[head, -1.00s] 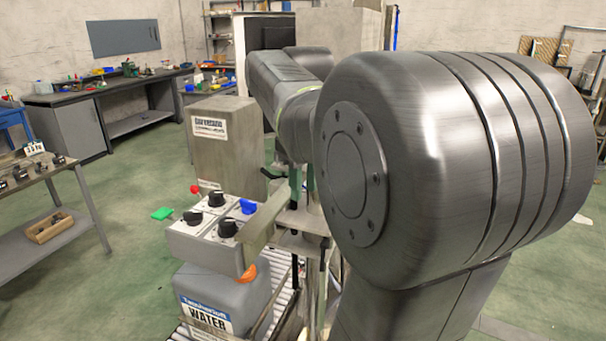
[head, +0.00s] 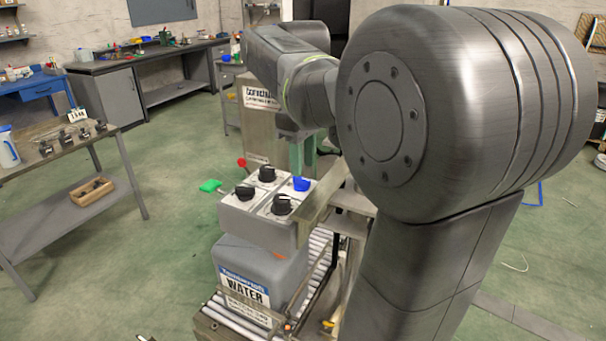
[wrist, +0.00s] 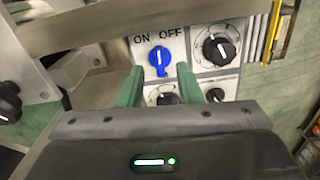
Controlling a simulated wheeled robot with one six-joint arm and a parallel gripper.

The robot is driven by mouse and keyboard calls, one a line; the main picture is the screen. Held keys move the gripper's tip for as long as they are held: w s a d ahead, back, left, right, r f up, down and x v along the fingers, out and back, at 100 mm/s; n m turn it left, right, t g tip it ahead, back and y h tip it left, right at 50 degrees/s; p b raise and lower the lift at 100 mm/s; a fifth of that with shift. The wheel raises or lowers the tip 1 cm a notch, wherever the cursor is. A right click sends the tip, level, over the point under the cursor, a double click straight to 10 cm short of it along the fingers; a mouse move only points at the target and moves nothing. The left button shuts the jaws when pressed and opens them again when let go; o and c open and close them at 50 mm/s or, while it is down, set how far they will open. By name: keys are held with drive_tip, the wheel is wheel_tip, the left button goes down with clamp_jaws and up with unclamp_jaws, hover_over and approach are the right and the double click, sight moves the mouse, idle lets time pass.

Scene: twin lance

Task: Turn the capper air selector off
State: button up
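A blue knob (wrist: 159,57) with a white pointer line sits on the light panel in the wrist view. The printed word ON is at its upper left and OFF at its upper right. The pointer looks near upright; I cannot tell its exact setting. In the head view the blue knob (head: 301,184) is at the right of the grey control box (head: 250,212). My gripper (wrist: 160,68) is open, its green fingers on either side of the blue knob's lower part in the picture. Contact cannot be told. In the head view my gripper (head: 303,162) is just above the knob.
Black knobs (wrist: 217,47) stand close by on the same panel. A metal plate (head: 322,200) runs beside the control box. A red-tipped lever (head: 241,163) stands at the box's back left. A grey water container (head: 262,272) is below, on rollers.

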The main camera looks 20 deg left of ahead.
sight(303, 178)
drive_tip(key=shift+f, duration=1.75)
clamp_jaws()
